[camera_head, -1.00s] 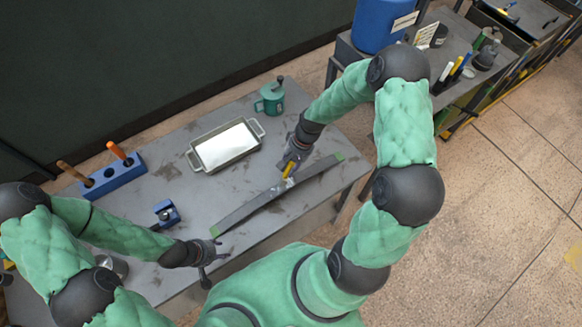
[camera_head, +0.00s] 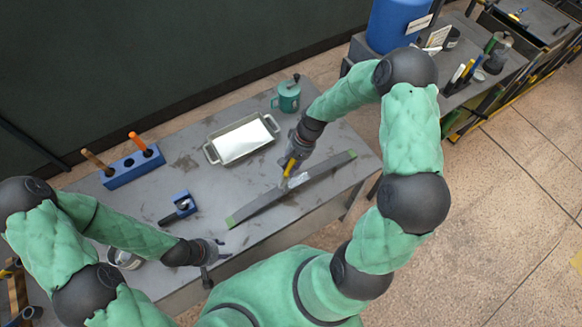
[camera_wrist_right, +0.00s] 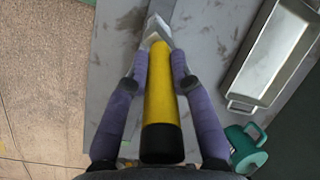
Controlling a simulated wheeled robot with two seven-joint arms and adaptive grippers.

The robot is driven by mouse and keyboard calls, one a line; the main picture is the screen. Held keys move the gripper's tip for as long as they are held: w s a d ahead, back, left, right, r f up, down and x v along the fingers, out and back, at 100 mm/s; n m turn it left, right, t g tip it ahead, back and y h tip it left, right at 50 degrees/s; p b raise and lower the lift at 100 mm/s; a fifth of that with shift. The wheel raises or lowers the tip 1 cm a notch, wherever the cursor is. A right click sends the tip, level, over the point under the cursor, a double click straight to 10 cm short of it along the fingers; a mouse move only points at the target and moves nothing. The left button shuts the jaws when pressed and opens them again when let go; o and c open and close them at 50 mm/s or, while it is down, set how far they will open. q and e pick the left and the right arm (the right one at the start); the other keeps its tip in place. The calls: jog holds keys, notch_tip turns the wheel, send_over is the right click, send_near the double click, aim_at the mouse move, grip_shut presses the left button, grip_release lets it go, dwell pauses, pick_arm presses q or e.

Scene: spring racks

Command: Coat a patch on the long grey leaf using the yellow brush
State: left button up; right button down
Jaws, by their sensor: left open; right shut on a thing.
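The long grey leaf (camera_head: 325,170), with green ends, lies diagonally across the front right of the table. A paler patch (camera_head: 299,180) shows near its middle. My right gripper (camera_head: 292,160) is shut on the yellow brush (camera_head: 288,168), whose head is down at the leaf beside the pale patch; exact contact is hard to tell. In the right wrist view the yellow handle (camera_wrist_right: 160,88) sits between both fingers, with its pale head (camera_wrist_right: 155,30) pointing away. My left gripper (camera_head: 212,258) is open and empty near the table's front edge, apart from the leaf's left end.
A metal tray (camera_head: 209,152) with a white filling stands behind the leaf, with a green mug (camera_head: 288,98) beyond. A blue rack (camera_head: 124,171) holds brown and orange handles. A metal cup (camera_head: 124,260) is beside my left arm.

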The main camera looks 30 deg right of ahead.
aim_at(290, 161)
notch_tip(290, 161, up, 3)
jog(key=shift+w+a+f+p, duration=0.1)
jog(key=shift+a+p, duration=0.05)
jog(key=shift+p, duration=0.6)
jog(key=shift+r+p, duration=0.6)
jog(key=shift+r, duration=0.4)
jog(key=shift+f, duration=0.1)
jog(key=shift+f+b, duration=0.4)
jog(key=shift+f, duration=0.1)
jog(key=shift+r, duration=0.1)
